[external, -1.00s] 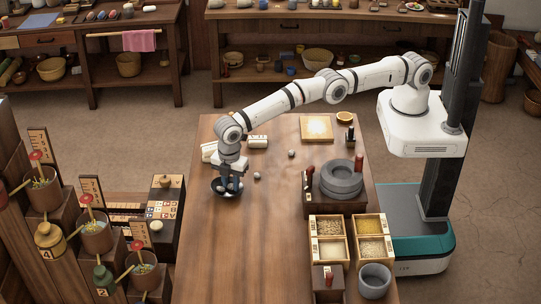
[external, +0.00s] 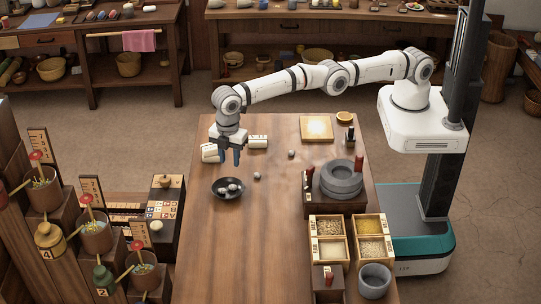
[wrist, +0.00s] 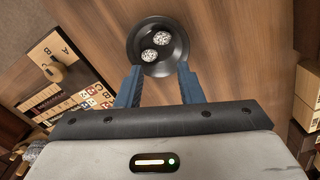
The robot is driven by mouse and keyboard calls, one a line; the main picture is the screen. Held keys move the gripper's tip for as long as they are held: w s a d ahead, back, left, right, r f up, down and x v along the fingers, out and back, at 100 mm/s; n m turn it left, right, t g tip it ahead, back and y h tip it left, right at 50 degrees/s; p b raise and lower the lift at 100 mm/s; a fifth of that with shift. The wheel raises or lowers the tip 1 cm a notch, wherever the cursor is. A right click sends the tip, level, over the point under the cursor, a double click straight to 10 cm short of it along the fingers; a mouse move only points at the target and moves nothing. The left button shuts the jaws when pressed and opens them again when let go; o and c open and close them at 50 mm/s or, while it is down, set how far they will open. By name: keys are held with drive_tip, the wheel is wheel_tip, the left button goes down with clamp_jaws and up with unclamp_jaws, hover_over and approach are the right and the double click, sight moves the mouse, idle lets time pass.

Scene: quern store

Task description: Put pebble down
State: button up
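A dark round dish (external: 228,196) stands on the wooden table (external: 255,250). Two grey speckled pebbles (external: 222,189) lie in it. The wrist view shows the dish (wrist: 135,45) with the pebbles (wrist: 161,38) side by side, beyond my fingertips. My gripper (external: 230,163) points down above and a little behind the dish, clear of it. Another pebble (external: 257,176) lies on the table right of the dish, and one more (external: 291,153) lies farther back.
White labelled blocks (external: 258,141) stand behind my gripper. A stone quern (external: 341,179) and a grain box (external: 330,225) with compartments stand on the right side. A grey pot (external: 375,280) is at front right. The table's front middle is clear.

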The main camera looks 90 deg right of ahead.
drive_tip(key=shift+r+p, duration=0.3)
drive_tip(key=shift+r, duration=0.45)
